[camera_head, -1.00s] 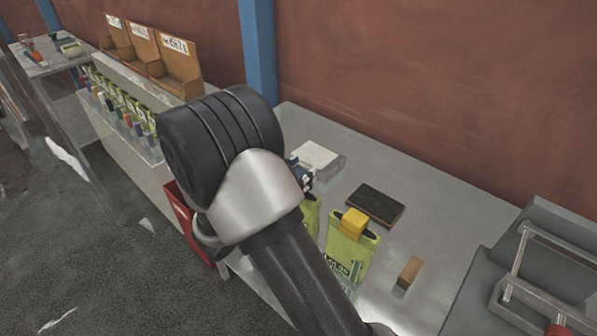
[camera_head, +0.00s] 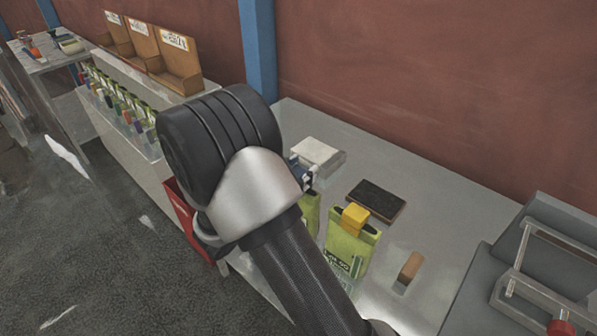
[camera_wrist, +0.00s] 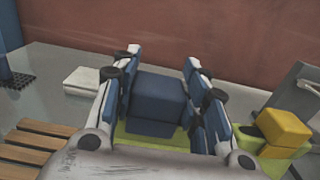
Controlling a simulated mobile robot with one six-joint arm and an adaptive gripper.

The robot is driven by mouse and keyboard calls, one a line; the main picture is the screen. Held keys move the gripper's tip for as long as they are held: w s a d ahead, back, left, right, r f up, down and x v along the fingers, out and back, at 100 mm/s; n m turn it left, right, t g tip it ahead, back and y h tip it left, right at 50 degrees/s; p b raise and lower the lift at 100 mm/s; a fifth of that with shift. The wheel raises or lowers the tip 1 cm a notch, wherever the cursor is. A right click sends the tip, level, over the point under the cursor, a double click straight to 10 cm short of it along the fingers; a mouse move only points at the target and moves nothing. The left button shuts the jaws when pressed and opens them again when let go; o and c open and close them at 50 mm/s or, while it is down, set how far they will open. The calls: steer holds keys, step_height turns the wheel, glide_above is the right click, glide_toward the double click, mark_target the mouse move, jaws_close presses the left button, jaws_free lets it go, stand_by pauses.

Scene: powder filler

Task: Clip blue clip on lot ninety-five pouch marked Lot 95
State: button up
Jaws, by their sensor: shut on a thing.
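The blue clip (camera_wrist: 158,95) is between the fingers of my gripper (camera_wrist: 163,72), which is shut on it. The clip is at the top edge of a green pouch (camera_wrist: 133,139); I cannot tell if it is seated on that edge. In the head view, my arm hides most of this pouch (camera_head: 313,212) and its label. A sliver of my gripper (camera_head: 302,174) shows beside the arm. To the right stands another green pouch (camera_head: 347,248) with a yellow clip (camera_head: 355,218) on its top; its printed lot label is too small to read surely.
A dark pad (camera_head: 376,200), a white block (camera_head: 318,152) and a small brown block (camera_head: 411,266) lie on the grey bench (camera_head: 440,215). A grey machine with a metal frame (camera_head: 520,262) is at the right. Wooden bins (camera_head: 178,70) stand at the back left.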

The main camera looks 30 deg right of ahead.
steer(key=shift+f+b, duration=0.45)
steer(key=shift+f, duration=0.2)
steer(key=o, duration=1)
steer(key=shift+c, duration=0.2)
steer(key=shift+a, duration=0.1)
steer(key=v, duration=1.1)
steer(key=shift+s+a, duration=0.15)
steer(key=shift+a, duration=0.25)
steer(key=s+d+r+m+g+y, duration=0.2)
steer(key=s+d+m+g+y, duration=0.15)
steer(key=s+m, duration=0.3)
steer(key=s+d+r+m+g+y, duration=0.3)
steer(key=s+m+g+y, duration=0.15)
steer(key=s, duration=0.35)
steer(key=s+a+r+m+t+y, duration=0.4)
steer(key=s+a+m+t+y, duration=0.2)
steer(key=a+m+y, duration=0.3)
steer(key=shift+s+a+m, duration=0.2)
steer(key=shift+s+m, duration=0.35)
steer(key=shift+m, duration=0.45)
